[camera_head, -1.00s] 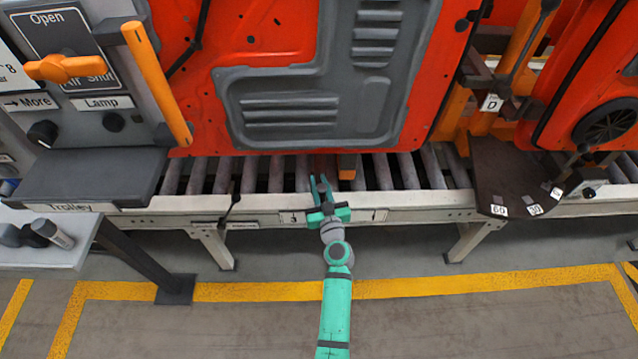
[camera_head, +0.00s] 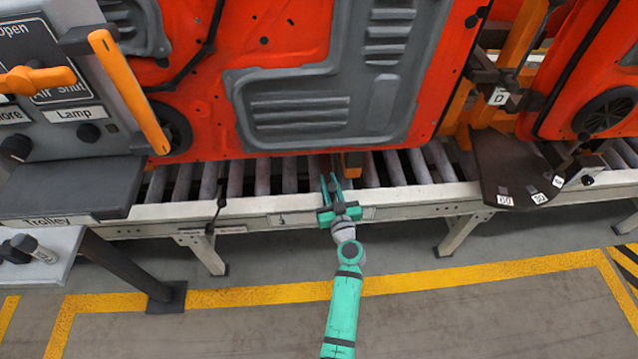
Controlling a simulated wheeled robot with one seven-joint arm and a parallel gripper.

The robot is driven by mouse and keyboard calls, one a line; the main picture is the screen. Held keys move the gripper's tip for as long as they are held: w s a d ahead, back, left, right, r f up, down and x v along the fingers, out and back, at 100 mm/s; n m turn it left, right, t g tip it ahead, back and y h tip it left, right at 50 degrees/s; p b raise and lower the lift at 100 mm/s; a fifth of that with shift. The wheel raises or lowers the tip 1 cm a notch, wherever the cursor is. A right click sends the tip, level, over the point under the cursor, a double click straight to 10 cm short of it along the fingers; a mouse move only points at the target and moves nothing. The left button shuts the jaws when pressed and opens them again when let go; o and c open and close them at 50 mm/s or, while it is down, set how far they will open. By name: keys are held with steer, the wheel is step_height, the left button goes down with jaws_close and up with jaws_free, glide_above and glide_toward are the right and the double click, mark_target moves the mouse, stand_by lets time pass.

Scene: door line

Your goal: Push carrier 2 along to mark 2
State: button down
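A large red door with grey ribbed panels (camera_head: 430,70) hangs above a roller conveyor (camera_head: 265,178); I cannot read a carrier number on it. A small orange block (camera_head: 352,162) shows under its lower edge, above the rollers. My green gripper (camera_head: 330,178) reaches over the front rail, just left of the block. Its two fingers look apart with nothing clear between them. I cannot tell whether a finger touches the block. A small label (camera_head: 281,219) is on the rail left of my gripper. My gripper partly covers another label (camera_head: 369,213).
A second red door (camera_head: 590,80) is beyond. A control panel with Trolley shelf (camera_head: 70,190) stands at left. The floor in front is open.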

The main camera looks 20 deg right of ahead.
steer(key=c, duration=1)
jaws_free()
steer(key=a, duration=0.1)
steer(key=a+y, duration=0.1)
steer(key=a, duration=0.1)
steer(key=shift+w+a+n, duration=0.35)
steer(key=shift+a+n, duration=0.05)
steer(key=shift+c, duration=1.3)
steer(key=c, duration=0.3)
steer(key=shift+s+d, duration=0.15)
steer(key=shift+d, duration=0.2)
steer(key=shift+s, duration=5.3)
